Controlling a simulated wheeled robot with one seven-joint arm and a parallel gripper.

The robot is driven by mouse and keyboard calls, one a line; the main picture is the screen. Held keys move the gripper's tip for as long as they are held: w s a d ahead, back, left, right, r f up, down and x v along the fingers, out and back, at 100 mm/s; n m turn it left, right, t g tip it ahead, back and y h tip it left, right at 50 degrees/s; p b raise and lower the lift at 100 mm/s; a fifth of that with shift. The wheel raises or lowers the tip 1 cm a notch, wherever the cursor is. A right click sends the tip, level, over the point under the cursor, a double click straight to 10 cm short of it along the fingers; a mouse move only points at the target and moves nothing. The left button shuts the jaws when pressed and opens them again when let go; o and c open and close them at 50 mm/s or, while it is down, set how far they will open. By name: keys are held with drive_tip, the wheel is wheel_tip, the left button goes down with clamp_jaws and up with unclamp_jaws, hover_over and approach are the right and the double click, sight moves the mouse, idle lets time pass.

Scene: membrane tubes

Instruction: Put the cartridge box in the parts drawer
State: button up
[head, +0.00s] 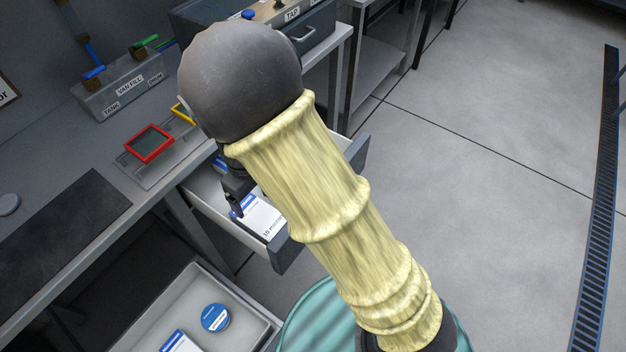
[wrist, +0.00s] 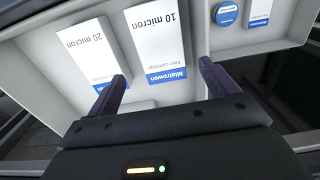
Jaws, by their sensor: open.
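A white and blue cartridge box marked "10 micron" (head: 262,219) lies flat in the pulled-out drawer (head: 283,257) under the bench. It also shows in the wrist view (wrist: 157,40). My gripper (wrist: 162,88) is open above the drawer, its dark fingers on either side of the "10 micron" box in the picture, with nothing gripped. In the head view my arm hides most of the gripper and part of the drawer. A similar "20 micron" box (wrist: 92,48) lies beside the first, to its left in the wrist view.
A lower grey tray (head: 258,322) holds a round blue tin (head: 215,317) and another white and blue box (head: 181,342). On the bench stand a red frame (head: 149,143) and a labelled valve block (head: 120,88).

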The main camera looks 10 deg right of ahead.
drive_tip(key=s+d+r+m+t, duration=0.1)
drive_tip(key=s+d+r+m, duration=0.1)
drive_tip(key=d, duration=0.6)
drive_tip(key=s+d+r+m, duration=0.2)
drive_tip(key=d+r+m, duration=0.2)
drive_tip(key=d, duration=0.4)
drive_tip(key=s+d+r+m+t, duration=0.1)
drive_tip(key=s+d+r+m, duration=0.1)
drive_tip(key=d, duration=0.6)
drive_tip(key=shift+d+r+m+t, duration=0.35)
drive_tip(key=shift+r+m, duration=0.4)
drive_tip(key=shift+m, duration=0.25)
